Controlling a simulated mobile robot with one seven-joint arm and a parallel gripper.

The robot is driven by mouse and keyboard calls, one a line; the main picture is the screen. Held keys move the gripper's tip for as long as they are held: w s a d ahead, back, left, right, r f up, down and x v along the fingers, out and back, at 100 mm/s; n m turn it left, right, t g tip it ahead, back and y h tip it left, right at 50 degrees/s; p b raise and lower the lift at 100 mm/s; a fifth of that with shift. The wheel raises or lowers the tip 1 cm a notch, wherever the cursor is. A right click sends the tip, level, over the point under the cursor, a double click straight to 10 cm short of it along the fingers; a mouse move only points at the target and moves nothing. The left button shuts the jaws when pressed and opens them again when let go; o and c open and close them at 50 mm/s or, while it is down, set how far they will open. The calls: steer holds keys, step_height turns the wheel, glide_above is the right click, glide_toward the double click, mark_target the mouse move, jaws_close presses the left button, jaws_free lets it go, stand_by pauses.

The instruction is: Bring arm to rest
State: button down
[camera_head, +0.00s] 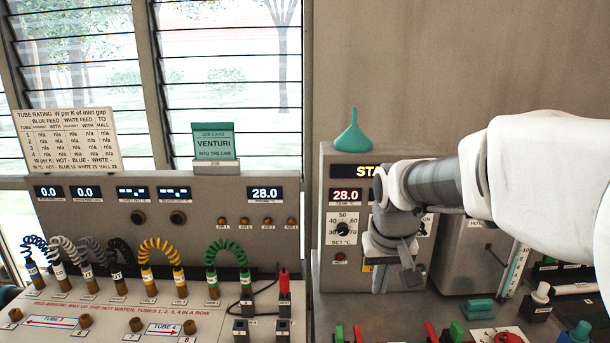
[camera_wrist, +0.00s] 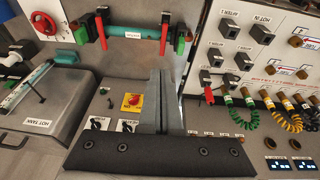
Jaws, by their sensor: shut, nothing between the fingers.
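My gripper (camera_head: 407,262) hangs at the end of my white and grey arm in the head view, in front of the right-hand control box (camera_head: 333,215). My arm reaches in from the right and hides part of this box and its "STA..." display. In the wrist view my gripper (camera_wrist: 167,78) shows as two grey fingers side by side, shut with nothing held between them. I cannot tell how far the fingertips are from the box or the bench.
A teal funnel (camera_head: 352,133) stands on the box. A panel with displays (camera_head: 130,212), coiled coloured tubes (camera_head: 160,250) and a green "VENTURI" card (camera_head: 213,143) is at left. A hot tank (camera_wrist: 50,105) is left in the wrist view. Small fittings crowd the bench at right.

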steer(key=s+r+t, duration=0.2)
steer(key=s+r, duration=0.1)
steer(key=s, duration=1.6)
steer(key=shift+r, duration=0.2)
